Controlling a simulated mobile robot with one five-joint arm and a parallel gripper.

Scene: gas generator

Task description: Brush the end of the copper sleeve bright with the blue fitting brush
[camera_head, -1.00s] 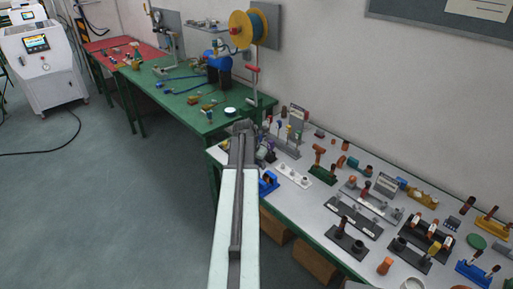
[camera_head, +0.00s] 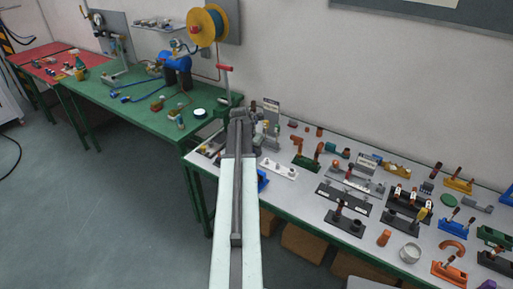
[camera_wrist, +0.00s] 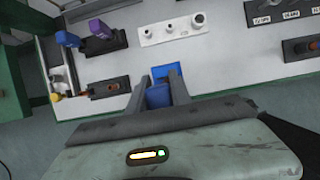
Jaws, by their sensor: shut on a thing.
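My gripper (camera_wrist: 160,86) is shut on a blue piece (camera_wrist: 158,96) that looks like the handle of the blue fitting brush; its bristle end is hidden. A brighter blue block (camera_wrist: 168,70) shows just beyond it at the table's front edge. In the head view my gripper (camera_head: 240,116) is at the far end of my arm, over the left end of the white table, its fingers unclear. Copper-brown upright pieces stand in a black holder (camera_head: 346,222) to the right; one such piece (camera_wrist: 304,46) is at the wrist view's right edge. I cannot tell which is the copper sleeve.
The white table (camera_head: 295,205) is crowded with small holders. A white block with round posts (camera_wrist: 172,30) lies ahead; a purple-handled tool (camera_wrist: 100,29) and another blue handle (camera_wrist: 67,39) are left. A green bench (camera_head: 150,118) adjoins. The floor (camera_head: 110,220) at left is clear.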

